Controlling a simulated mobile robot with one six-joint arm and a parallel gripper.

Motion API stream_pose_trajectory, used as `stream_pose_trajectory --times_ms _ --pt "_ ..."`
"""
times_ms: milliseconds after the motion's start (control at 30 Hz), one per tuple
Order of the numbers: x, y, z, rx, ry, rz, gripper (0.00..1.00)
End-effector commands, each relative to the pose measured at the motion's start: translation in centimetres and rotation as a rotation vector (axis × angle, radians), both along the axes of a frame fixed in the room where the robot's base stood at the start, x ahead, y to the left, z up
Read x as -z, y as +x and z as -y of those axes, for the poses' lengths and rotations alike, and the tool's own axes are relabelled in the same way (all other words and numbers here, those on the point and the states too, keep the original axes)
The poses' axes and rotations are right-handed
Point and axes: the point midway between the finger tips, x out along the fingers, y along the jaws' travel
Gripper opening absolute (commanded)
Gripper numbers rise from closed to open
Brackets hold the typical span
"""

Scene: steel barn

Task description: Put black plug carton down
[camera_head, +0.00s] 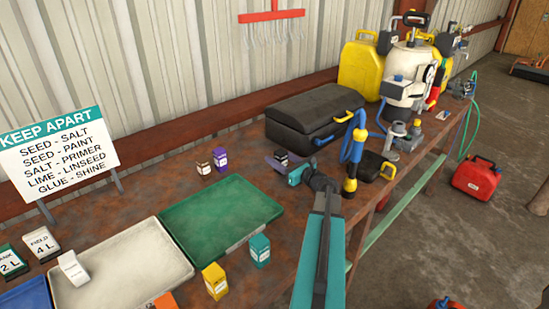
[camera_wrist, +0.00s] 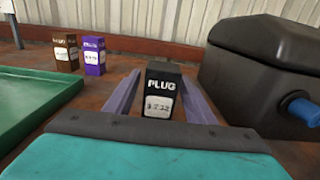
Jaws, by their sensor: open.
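The black plug carton (camera_wrist: 163,85) stands upright on the rusty bench top, its PLUG label facing the wrist camera. My gripper (camera_wrist: 160,100) is open, with one purple finger on each side of the carton. Small gaps seem to show between fingers and carton. In the head view the carton (camera_head: 281,158) is a small dark shape just beyond the teal end of my gripper, partly hidden, close to the front of the big black case.
The black case (camera_head: 314,118) stands close on the right. A brown carton (camera_head: 203,168) and a purple carton (camera_head: 220,159) stand to the left. A green tray (camera_head: 220,215) lies nearer, with a teal carton (camera_head: 260,250) and a yellow carton (camera_head: 215,281) at its front.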

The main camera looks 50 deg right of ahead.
Motion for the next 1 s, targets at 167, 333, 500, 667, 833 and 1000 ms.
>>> stream_pose_trajectory --times_ms 167,333,500,667,833,1000 --pt "0.2 -3.0 -0.4 0.002 0.0 -0.001 0.5" --pt "0.2 -5.7 -0.5 0.002 0.0 0.0 0.5" --pt "0.1 -8.0 -0.7 0.001 0.0 0.0 0.5" --pt "0.1 -9.2 -0.7 0.0 0.0 -0.001 0.5" --pt "0.0 -9.6 -0.7 -0.001 0.0 -0.001 0.5" --pt "0.0 -9.6 -0.7 -0.001 0.0 -0.001 0.5"
